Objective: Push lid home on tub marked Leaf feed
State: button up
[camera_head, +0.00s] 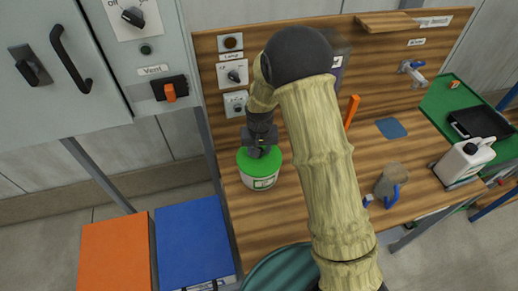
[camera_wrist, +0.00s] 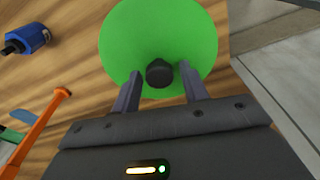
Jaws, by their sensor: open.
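A white tub (camera_head: 262,183) with a bright green lid (camera_head: 246,164) stands upright on the wooden bench in the head view. Its label is too small to read. The lid fills the top middle of the wrist view (camera_wrist: 128,40), with a dark round knob (camera_wrist: 159,73) on it. My gripper (camera_head: 262,152) is right above the lid, pointing down. In the wrist view its two fingers (camera_wrist: 161,77) are apart, one on each side of the knob, with gaps showing. I cannot tell whether the lid is fully seated or whether the fingers touch it.
The bench's back panel (camera_head: 205,72) with switches rises behind the tub. To the right are an orange upright tool (camera_head: 352,110), a blue mat (camera_head: 391,128), a blue-handled mug (camera_head: 391,180) and a white jug (camera_head: 462,162). A grey cabinet (camera_head: 90,85) stands left.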

jog(key=shift+r+p, duration=1.1)
jog(key=shift+r, duration=0.65)
jog(key=o, duration=0.6)
jog(key=shift+c, duration=0.2)
notch_tip(320, 180, up, 9)
jog(key=p, duration=0.6)
dwell(0.4)
